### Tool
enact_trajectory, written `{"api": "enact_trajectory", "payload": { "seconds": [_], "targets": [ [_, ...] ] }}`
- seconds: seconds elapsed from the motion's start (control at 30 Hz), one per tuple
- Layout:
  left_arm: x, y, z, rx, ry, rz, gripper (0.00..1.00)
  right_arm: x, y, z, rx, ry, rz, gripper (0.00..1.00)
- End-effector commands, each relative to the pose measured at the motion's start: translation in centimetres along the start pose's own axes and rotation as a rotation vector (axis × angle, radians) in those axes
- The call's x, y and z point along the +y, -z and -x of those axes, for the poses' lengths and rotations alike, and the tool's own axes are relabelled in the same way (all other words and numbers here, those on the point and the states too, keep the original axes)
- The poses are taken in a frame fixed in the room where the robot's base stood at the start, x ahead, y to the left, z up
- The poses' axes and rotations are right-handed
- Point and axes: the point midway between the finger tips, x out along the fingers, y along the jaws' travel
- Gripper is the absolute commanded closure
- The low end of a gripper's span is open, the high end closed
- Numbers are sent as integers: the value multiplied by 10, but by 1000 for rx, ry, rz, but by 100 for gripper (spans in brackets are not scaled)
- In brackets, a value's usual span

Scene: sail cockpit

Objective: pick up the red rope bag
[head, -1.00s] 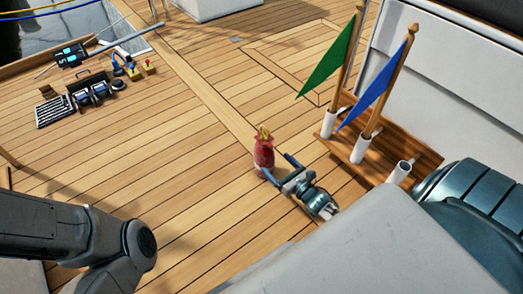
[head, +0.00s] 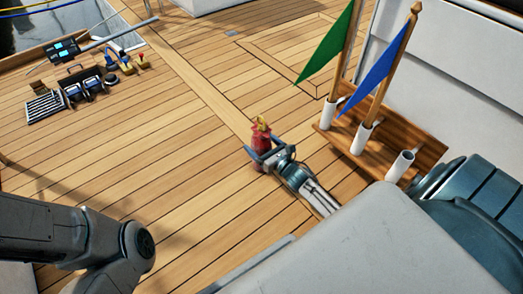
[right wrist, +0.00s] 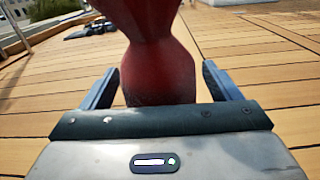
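The red rope bag (head: 261,138) stands upright on the wooden deck, with yellow rope showing at its top. It fills the upper middle of the right wrist view (right wrist: 157,65). My right gripper (head: 263,151) is around the bag's body, one finger on each side. In the right wrist view its fingers (right wrist: 157,88) are apart, with a gap showing between each finger and the bag. My left arm shows at the lower left, but its gripper is out of view.
A wooden rack (head: 345,141) with white tubes stands to the right, holding a green flag (head: 328,47) and a blue flag (head: 381,77). The deck (head: 150,150) between is clear.

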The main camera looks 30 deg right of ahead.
Motion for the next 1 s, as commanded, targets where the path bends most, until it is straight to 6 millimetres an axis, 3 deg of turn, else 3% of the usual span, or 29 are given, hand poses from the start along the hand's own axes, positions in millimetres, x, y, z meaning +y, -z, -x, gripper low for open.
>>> {"api": "enact_trajectory", "payload": {
  "seconds": [0.03, 0.27, 0.63, 0.97, 1.0],
  "targets": [
    [0, 0, 0, 0, 0, 0, 32, 0, 0, 0, 0, 0, 0, 27],
    [0, 0, 0, 0, 0, 0, 32, 0, 0, 0, 0, 0, 0, 72],
    [1, -2, -4, -1, 0, 0, 32, 0, -6, 0, -3, -1, 1, 73],
    [8, -15, -27, 2, -1, -2, 32, 2, -42, 0, -2, -1, 1, 73],
    [8, -14, -27, 3, -1, -1, 32, 3, -39, 6, 1, -1, 0, 73]
  ]
}}
